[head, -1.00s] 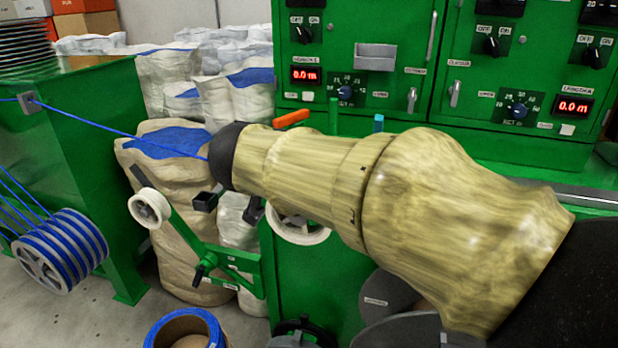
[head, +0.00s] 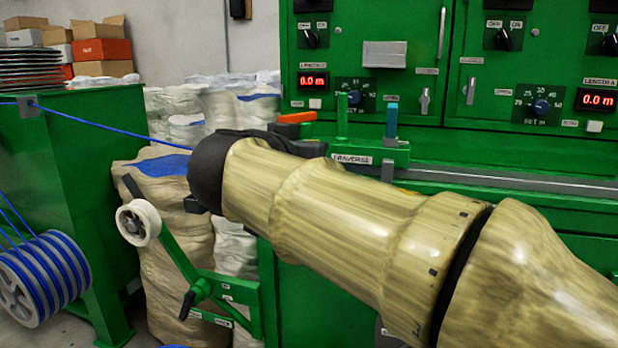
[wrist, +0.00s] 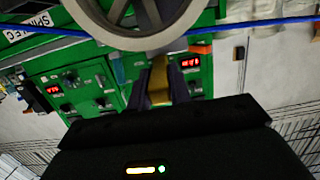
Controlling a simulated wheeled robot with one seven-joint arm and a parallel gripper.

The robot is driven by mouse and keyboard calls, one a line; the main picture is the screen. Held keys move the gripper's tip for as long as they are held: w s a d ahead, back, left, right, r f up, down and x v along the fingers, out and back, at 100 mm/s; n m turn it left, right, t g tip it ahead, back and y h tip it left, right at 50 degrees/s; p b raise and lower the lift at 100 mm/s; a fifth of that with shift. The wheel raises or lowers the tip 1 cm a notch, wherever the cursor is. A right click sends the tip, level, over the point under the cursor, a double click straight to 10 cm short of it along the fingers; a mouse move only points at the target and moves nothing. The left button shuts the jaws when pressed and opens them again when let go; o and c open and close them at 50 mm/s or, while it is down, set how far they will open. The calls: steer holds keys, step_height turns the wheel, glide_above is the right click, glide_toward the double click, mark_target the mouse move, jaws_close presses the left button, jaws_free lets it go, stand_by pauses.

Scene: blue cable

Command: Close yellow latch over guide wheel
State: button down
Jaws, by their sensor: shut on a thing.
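In the wrist view, my gripper (wrist: 160,88) is shut on a yellow piece, the yellow latch (wrist: 159,78). The latch stands just below the rim of a large spoked guide wheel (wrist: 140,42). The blue cable (wrist: 265,23) runs across the view, passing at the wheel. In the head view, the blue cable (head: 100,125) comes from the left and disappears behind my arm. My arm hides my gripper, the latch and that wheel there. Whether the latch spans the wheel cannot be told.
A smaller white wheel (head: 138,222) on a green bracket (head: 180,255) stands at the lower left. An orange handle (head: 297,118) and a blue-topped lever (head: 391,118) are close behind my arm. A cable reel (head: 45,275) and sacks (head: 165,240) stand on the left.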

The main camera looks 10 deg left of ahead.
steer(key=shift+f+t+b, duration=0.45)
steer(key=shift+t+b, duration=0.15)
steer(key=shift+b, duration=1.15)
steer(key=c, duration=1.3)
jaws_free()
steer(key=shift+r, duration=0.1)
steer(key=s+a+p, duration=0.1)
steer(key=s, duration=0.4)
steer(key=s+p, duration=0.1)
steer(key=s, duration=0.5)
steer(key=s+a+r+p, duration=0.1)
steer(key=s, duration=0.5)
steer(key=shift+s+a+r, duration=0.1)
steer(key=shift+a, duration=0.2)
